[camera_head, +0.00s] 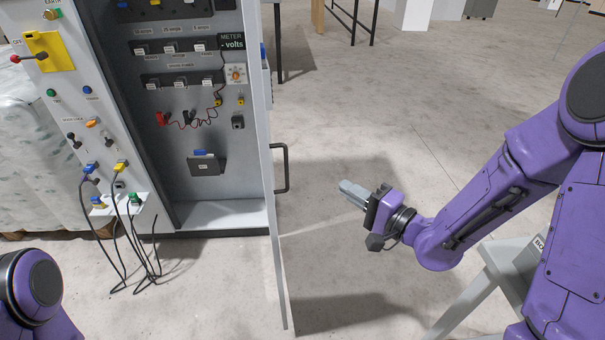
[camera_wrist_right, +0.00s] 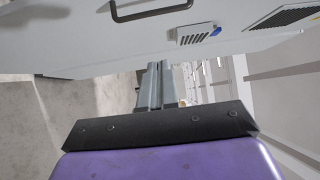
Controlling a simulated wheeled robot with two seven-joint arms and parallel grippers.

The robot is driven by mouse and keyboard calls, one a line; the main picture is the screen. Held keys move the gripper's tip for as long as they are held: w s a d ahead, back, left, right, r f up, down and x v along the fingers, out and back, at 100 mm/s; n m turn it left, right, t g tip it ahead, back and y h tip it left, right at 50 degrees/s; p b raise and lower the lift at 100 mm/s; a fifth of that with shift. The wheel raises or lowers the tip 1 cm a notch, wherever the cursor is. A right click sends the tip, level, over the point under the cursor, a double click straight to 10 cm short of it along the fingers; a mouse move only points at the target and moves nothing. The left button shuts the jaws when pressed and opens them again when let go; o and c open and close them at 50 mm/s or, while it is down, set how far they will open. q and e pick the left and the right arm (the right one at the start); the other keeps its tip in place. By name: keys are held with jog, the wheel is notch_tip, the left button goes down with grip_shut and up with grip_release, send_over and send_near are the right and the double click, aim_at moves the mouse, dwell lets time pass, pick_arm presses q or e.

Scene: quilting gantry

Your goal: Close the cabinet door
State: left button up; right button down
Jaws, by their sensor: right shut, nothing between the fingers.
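The grey cabinet (camera_head: 222,216) stands at the left of the head view with its inside panel exposed. Its door (camera_head: 266,130) is open and seen nearly edge-on, swung out toward me. A dark bar handle (camera_head: 284,168) sits on the door's outer face. My right gripper (camera_head: 346,188) is shut and empty, to the right of the handle and apart from it. In the right wrist view the shut fingers (camera_wrist_right: 155,85) point toward the door's outer face (camera_wrist_right: 130,40), and the handle (camera_wrist_right: 150,8) shows at the top. My left gripper is out of view; only part of my left arm shows.
A sloped control panel (camera_head: 75,110) with switches and hanging black cables (camera_head: 135,250) stands left of the cabinet opening. A grey stand (camera_head: 490,285) is at the lower right, near my right arm. Wrapped goods (camera_head: 30,150) sit at far left.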

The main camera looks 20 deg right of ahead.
jog(key=s+a+p+x, duration=0.1)
jog(key=a+p+x, duration=0.1)
jog(key=x, duration=1)
jog(key=shift+a+f+p, duration=0.2)
jog(key=shift+a+p, duration=0.2)
jog(key=shift+p, duration=0.1)
jog(key=shift+s, duration=0.1)
